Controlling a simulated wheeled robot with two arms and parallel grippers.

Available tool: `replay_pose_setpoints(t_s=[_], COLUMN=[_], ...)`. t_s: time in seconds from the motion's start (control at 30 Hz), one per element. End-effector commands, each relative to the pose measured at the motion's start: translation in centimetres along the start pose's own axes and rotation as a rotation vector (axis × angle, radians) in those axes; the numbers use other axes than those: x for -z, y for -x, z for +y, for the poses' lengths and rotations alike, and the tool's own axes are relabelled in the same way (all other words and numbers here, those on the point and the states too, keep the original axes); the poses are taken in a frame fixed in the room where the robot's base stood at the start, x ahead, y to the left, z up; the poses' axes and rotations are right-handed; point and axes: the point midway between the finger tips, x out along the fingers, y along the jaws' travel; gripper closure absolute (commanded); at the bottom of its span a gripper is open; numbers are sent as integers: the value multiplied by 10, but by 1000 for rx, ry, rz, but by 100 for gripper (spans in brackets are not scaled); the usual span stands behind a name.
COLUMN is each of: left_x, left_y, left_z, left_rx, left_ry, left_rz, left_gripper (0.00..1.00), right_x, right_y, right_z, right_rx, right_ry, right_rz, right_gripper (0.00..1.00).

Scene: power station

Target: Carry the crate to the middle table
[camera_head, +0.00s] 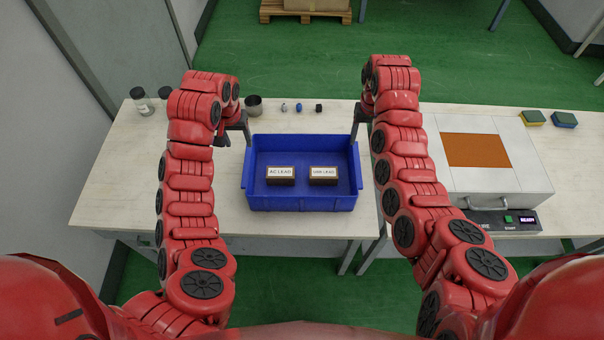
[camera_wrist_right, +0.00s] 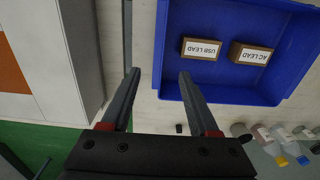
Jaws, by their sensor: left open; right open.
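The blue crate (camera_head: 300,203) sits on the left pale table (camera_head: 110,200), near its front and right edges. It holds two small brown boxes labelled AC LEAD (camera_head: 280,176) and USB LEAD (camera_head: 323,176). My left gripper (camera_head: 236,136) is open by the crate's back left corner. My right gripper (camera_head: 357,122) is open by its back right corner. In the right wrist view, the crate (camera_wrist_right: 230,88) has its side wall between the two open fingers (camera_wrist_right: 159,75); whether they reach below the rim is unclear. Neither gripper holds anything.
A second pale table (camera_head: 580,200) adjoins on the right, bearing a white case with an orange panel (camera_head: 475,150), a black unit (camera_head: 500,222) and two sponges (camera_head: 533,117). Behind the crate stand a metal cup (camera_head: 254,106) and small items. Jars (camera_head: 142,101) stand back left.

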Motion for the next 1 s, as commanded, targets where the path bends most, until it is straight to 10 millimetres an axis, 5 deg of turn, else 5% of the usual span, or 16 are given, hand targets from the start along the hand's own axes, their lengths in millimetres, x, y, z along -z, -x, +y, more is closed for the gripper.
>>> replay_pose_setpoints(t_s=[0.27, 0.7, 1.0], left_x=[0, 0, 0], left_y=[-19, -104, -129], left_z=[0, 1, 1], left_rx=[-4, -2, -2], left_ry=[5, 3, 3], left_rz=[3, -1, 0], left_gripper=[39, 39, 39], right_x=[1, 0, 0], right_y=[-18, -103, -129], right_z=[0, 2, 2], right_rx=[-9, -7, -7], right_ry=[4, 4, 4], right_rz=[7, 1, 2], right_gripper=[39, 39, 39])
